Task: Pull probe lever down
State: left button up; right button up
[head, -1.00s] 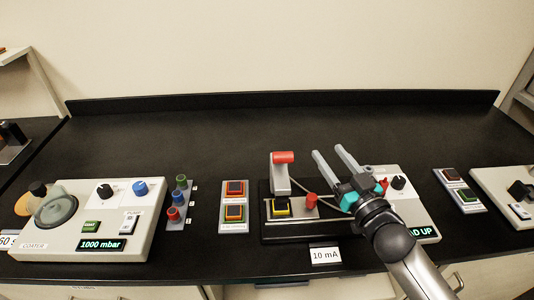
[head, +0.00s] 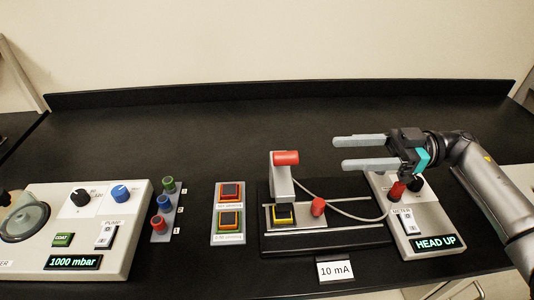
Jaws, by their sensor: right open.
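My right gripper (head: 338,155) is open and empty, with its two grey fingers pointing left above the bench. A red-handled lever (head: 397,190) stands on the grey control box (head: 425,235) at the right, below the gripper body and partly hidden by it. The box's display (head: 436,243) reads "HEAD UP". Left of it, a black-based probe stand (head: 375,238) carries a grey post with a red top (head: 285,158), left of the fingertips and apart from them. No label shows which red part is the probe lever. My left gripper is not in view.
A red knob (head: 318,206) and a yellow-edged black block (head: 283,213) sit on the stand's rails. A cable runs to the control box. A two-button panel (head: 229,212) and the coater box (head: 125,255) stand left. The back of the bench (head: 220,120) is clear.

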aim_at(283, 159)
jog(key=a+p, duration=0.1)
jog(key=a, duration=1.4)
jog(key=shift+s+a, duration=0.1)
jog(key=shift+c, duration=0.2)
grip_shut()
dwell(0.7)
